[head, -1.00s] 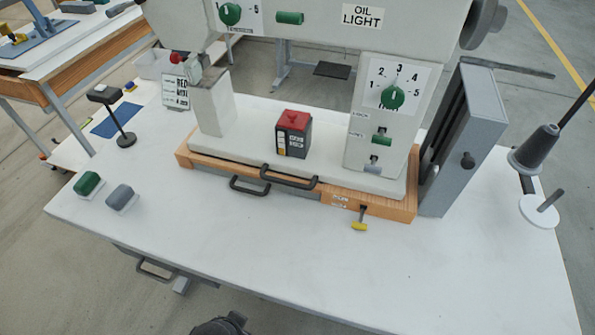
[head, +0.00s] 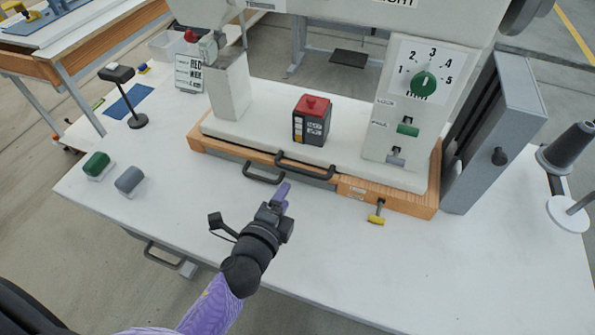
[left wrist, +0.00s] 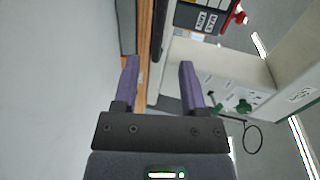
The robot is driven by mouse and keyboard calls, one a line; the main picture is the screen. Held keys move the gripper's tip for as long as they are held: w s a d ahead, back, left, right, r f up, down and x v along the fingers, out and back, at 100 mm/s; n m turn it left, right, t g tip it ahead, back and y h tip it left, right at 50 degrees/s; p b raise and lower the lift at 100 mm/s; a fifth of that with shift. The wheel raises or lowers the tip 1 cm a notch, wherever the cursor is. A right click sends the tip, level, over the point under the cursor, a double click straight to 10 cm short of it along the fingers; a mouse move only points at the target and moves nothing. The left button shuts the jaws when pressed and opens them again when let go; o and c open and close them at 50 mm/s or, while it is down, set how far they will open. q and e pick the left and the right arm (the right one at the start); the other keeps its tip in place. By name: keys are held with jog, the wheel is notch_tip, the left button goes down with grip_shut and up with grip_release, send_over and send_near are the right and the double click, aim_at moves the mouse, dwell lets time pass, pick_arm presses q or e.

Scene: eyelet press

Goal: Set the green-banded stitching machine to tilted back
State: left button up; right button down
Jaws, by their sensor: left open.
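The stitching machine (head: 235,128) stands upright on a wooden base (head: 405,197) on the white table; its top is cut off in the head view. No green band shows clearly; green knobs and buttons show, such as the dial (head: 424,84). A dark handle (head: 305,166) is at the front of the bed, and another handle (head: 262,174) is below it. My left gripper (head: 281,196) is just in front of these handles, apart from them in the picture. In the left wrist view its purple fingers (left wrist: 158,85) are spread with nothing between them. My right gripper is out of view.
A red-topped dark box (head: 311,120) sits on the bed. A yellow-tipped latch (head: 377,214) sticks out at the base's front right. Green (head: 96,165) and grey (head: 130,180) buttons are at left. A grey housing (head: 492,130) stands at right. The front table is mostly clear.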

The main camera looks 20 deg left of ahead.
aim_at(298, 172)
pick_arm(q)
jog(key=b+x, duration=0.1)
jog(key=x, duration=0.6)
jog(key=shift+w+f+b, duration=0.2)
jog(key=shift+w+b, duration=0.15)
jog(key=shift+w, duration=0.65)
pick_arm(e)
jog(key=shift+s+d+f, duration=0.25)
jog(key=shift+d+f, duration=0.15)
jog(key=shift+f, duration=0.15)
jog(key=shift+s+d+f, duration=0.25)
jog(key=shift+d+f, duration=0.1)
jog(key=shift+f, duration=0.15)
pick_arm(q)
jog(key=c, duration=0.7)
grip_shut()
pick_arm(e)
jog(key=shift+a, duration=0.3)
